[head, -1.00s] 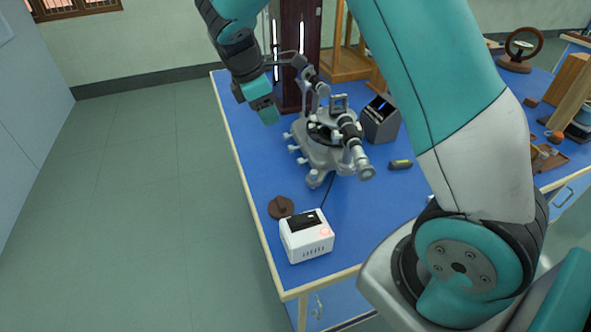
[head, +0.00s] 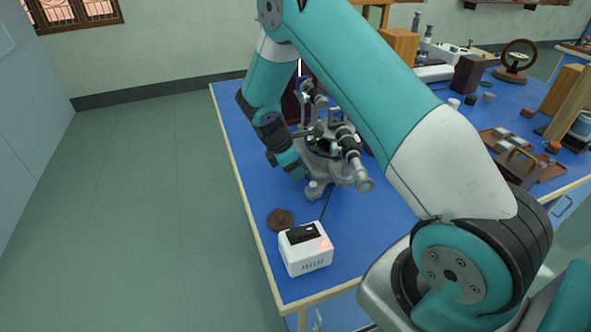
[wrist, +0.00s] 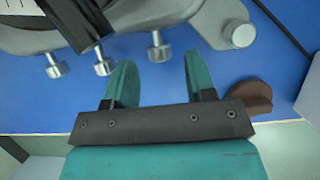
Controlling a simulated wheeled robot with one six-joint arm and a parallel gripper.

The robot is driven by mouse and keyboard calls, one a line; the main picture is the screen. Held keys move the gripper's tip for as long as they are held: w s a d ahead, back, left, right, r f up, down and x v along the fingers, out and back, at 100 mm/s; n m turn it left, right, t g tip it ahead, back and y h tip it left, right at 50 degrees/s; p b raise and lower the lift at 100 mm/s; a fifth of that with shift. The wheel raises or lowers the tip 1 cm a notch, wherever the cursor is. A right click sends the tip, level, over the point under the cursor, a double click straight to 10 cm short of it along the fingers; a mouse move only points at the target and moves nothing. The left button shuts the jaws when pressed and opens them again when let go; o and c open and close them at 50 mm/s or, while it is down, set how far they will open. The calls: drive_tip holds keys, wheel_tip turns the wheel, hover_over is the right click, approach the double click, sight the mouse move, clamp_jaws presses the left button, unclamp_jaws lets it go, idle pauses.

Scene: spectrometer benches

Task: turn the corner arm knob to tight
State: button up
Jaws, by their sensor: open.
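The grey metal spectrometer (head: 345,172) stands on the blue bench, its telescope pointing toward the near right. In the wrist view, three silver knobs stick out from its base edge: a left knob (wrist: 55,66), a middle knob (wrist: 104,61) and a right knob (wrist: 158,48). The right knob is nearest the base's rounded corner foot (wrist: 240,35). My gripper (wrist: 160,70) is open and empty, with its teal fingers apart. The right knob lies just ahead of the gap between the fingertips, seemingly untouched. In the head view my gripper (head: 290,163) is beside the base's left side, hiding the knobs.
A white box with a dark top (head: 306,250) and a brown round piece (head: 280,219) stand near the bench's front left. The brown piece (wrist: 250,98) is right of my fingers in the wrist view. The bench's left edge is close; open floor lies beyond.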

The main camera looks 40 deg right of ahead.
drive_tip(key=shift+x, duration=0.9)
drive_tip(key=shift+c, duration=0.4)
drive_tip(key=c, duration=0.8)
drive_tip(key=shift+s+a+m+t+h+b, duration=0.15)
drive_tip(key=shift+m+t+h+b, duration=0.2)
drive_tip(key=shift+t+b, duration=0.75)
drive_tip(key=shift+c, duration=0.2)
drive_tip(key=shift+t+p, duration=0.3)
drive_tip(key=shift+p, duration=0.1)
drive_tip(key=o, duration=0.9)
